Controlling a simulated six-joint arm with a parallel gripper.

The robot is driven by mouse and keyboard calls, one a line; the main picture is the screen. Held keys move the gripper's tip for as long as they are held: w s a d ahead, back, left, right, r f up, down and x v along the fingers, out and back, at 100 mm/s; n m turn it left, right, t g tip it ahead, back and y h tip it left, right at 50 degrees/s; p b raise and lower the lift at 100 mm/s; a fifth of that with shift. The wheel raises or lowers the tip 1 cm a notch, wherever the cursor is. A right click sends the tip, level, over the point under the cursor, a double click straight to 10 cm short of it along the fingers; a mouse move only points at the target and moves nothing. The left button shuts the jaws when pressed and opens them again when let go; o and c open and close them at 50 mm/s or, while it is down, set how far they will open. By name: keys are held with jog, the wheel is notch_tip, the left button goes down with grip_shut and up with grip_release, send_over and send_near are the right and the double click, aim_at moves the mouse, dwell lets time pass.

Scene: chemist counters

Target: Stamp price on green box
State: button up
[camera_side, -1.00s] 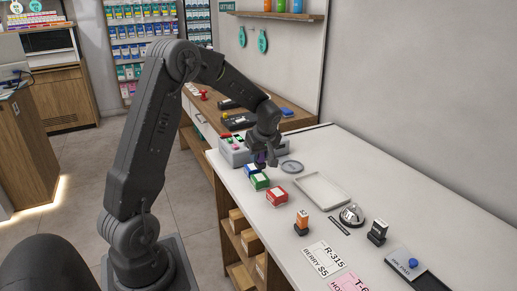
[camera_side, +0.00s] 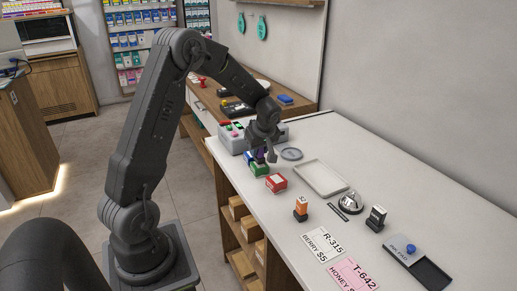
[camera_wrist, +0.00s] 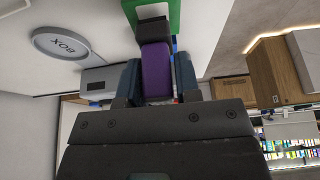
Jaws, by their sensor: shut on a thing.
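My gripper (camera_side: 262,152) is shut on a purple stamp (camera_wrist: 156,68), which also shows as a small purple patch in the side view (camera_side: 259,155). The green box (camera_side: 260,171) stands on the white counter right below the stamp. In the wrist view the green box (camera_wrist: 174,14) is at the top edge, with a pale label on its face. The stamp's grey end lies over or against the box; I cannot tell whether they touch. My gripper hides part of the box's top.
A red box (camera_side: 276,183) stands just in front of the green one, and a blue box (camera_side: 248,157) just behind it. An orange stamp (camera_side: 301,208), bell (camera_side: 350,202) and ink pad (camera_side: 418,263) are nearer.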

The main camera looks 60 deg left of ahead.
jog(key=shift+f, duration=0.6)
dwell(1.4)
jog(key=shift+r, duration=3.6)
